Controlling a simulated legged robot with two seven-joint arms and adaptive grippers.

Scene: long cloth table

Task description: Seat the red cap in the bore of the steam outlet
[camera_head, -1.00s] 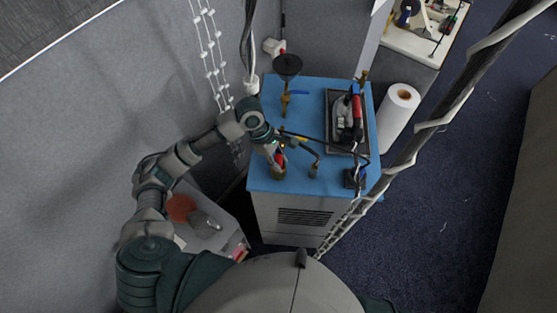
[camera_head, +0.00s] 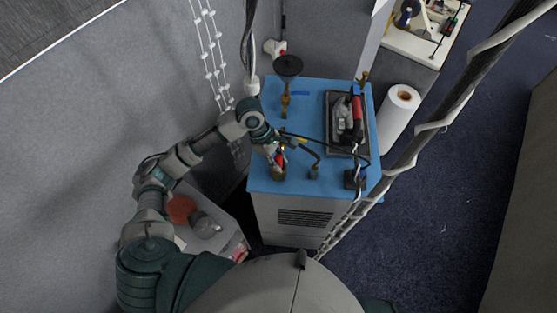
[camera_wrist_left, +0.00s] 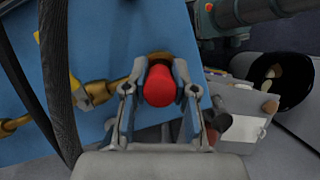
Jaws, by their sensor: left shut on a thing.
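The red cap (camera_wrist_left: 160,86) is between the two fingers of my left gripper (camera_wrist_left: 158,92) in the left wrist view. In the head view my left gripper (camera_head: 275,155) is at the front left of the blue table top, shut on the red cap (camera_head: 281,160). A brass fitting (camera_head: 278,173), which looks like the steam outlet, stands just below the cap. Its brass rim (camera_wrist_left: 160,55) shows behind the cap in the left wrist view. The bore is hidden, and I cannot tell whether the cap touches it. My right gripper is not in view.
An iron (camera_head: 347,118) rests on a dark tray at the right of the blue top (camera_head: 305,88). A brass valve with a black funnel (camera_head: 287,68) stands at the back left. A dark hose (camera_head: 325,142) crosses close to the gripper. A white roll (camera_head: 398,115) stands at the right.

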